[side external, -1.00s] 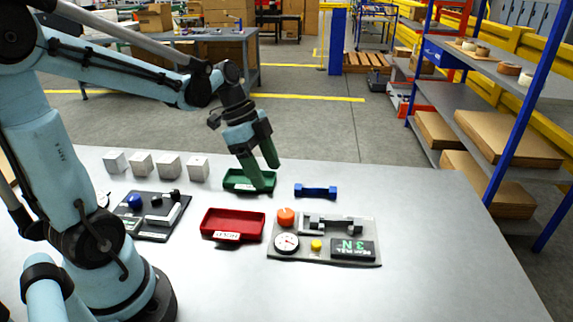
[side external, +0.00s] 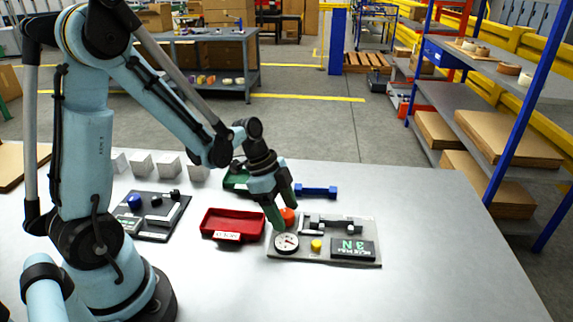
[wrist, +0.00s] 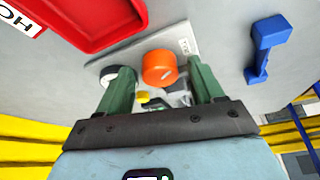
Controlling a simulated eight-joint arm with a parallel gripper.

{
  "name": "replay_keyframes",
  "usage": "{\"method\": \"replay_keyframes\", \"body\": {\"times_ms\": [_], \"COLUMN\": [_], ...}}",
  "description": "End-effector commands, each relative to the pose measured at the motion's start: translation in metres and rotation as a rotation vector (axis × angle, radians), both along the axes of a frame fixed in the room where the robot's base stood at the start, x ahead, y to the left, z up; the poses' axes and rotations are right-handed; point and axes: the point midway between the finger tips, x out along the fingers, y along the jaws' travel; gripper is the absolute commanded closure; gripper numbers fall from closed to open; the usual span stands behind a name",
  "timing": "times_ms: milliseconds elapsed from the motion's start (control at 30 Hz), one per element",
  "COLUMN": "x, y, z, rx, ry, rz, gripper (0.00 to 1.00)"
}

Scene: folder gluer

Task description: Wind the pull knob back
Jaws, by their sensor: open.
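An orange knob (side external: 289,215) sits at the back left of a grey instrument plate (side external: 285,254) on the table. In the wrist view the orange knob (wrist: 159,67) shows a pale mark on its top. My gripper (side external: 286,211) is open and points down at the knob. In the wrist view my gripper (wrist: 161,68) has one green finger on each side of the knob, with gaps to both. I cannot tell whether the fingertips are down at its height. The plate also bears a round white dial (side external: 286,243) and a dark display (side external: 352,248) with green characters.
A yellow button (side external: 316,245) and a dark-ended bar fixture share the plate. A red tray (side external: 231,223) stands to its left, a blue bar (side external: 316,191) behind. A green tray (side external: 236,180) is partly hidden by my arm. The front right of the table is clear.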

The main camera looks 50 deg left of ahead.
Motion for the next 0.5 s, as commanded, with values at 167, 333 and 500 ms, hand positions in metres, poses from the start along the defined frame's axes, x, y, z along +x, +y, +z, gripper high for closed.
{"method": "replay_keyframes", "body": {"times_ms": [167, 333, 500], "x": [0.0001, 0.0001, 0.0], "y": [-0.0005, -0.0005, -0.0004], "z": [-0.0014, -0.0012, -0.0011], "rx": [0.0, 0.0, 0.0], "ry": [0.0, 0.0, 0.0], "rz": [0.0, 0.0, 0.0], "gripper": [0.33, 0.41, 0.67]}}
